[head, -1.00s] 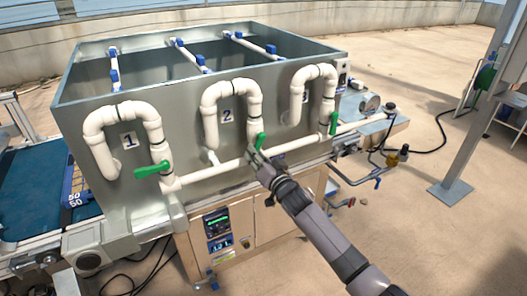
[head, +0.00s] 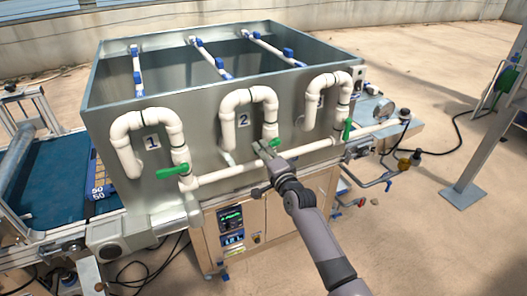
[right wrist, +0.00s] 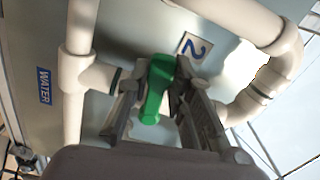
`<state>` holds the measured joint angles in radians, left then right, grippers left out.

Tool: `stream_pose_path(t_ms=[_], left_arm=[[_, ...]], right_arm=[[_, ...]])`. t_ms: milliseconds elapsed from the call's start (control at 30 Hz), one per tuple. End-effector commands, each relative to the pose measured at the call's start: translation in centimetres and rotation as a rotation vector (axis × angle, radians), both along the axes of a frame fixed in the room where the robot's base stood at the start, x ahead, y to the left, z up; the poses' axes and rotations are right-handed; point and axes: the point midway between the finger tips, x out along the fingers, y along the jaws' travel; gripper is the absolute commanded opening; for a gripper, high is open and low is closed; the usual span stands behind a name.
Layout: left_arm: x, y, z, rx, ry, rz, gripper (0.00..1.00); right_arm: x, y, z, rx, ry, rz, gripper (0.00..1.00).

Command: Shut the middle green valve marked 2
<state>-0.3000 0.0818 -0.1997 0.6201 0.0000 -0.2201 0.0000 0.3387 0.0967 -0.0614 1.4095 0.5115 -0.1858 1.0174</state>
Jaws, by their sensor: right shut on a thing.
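The middle green valve handle (head: 276,142) sits on the pipe below the plate marked 2 (head: 243,120). My right gripper (head: 264,149) is at this handle and partly covers it in the head view. In the right wrist view the green handle (right wrist: 156,88) lies between the two fingers of my right gripper (right wrist: 157,98), which is shut on it. There the handle looks crosswise to the white pipe behind it. The plate marked 2 (right wrist: 194,46) shows just beyond. My left gripper is not in view.
Green handle 1 (head: 172,172) points sideways from its pipe; green handle 3 (head: 348,130) stands along its pipe. The white manifold pipe (head: 225,173) runs along the metal tank (head: 200,150). A control panel (head: 231,222) is below. Brass and blue fittings (head: 404,163) are at right.

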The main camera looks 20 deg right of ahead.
Motion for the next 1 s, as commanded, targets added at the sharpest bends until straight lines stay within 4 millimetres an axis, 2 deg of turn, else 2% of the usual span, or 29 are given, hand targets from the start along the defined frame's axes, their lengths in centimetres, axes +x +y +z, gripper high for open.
stream_pose_path(t_ms=[333, 900, 933, 1000], left_arm=[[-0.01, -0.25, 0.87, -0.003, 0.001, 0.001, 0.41], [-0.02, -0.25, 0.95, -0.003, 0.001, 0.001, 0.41], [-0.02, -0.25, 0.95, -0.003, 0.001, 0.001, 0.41], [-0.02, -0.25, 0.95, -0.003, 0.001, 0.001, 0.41]], right_arm=[[-0.02, 0.03, 0.85, 0.150, 0.019, 0.000, 0.00], [-0.01, 0.04, 0.98, 0.181, 0.021, 0.000, 0.00], [-0.01, 0.04, 0.98, 0.181, 0.021, 0.000, 0.22], [-0.01, 0.04, 0.99, 0.180, 0.021, 0.000, 0.27]])
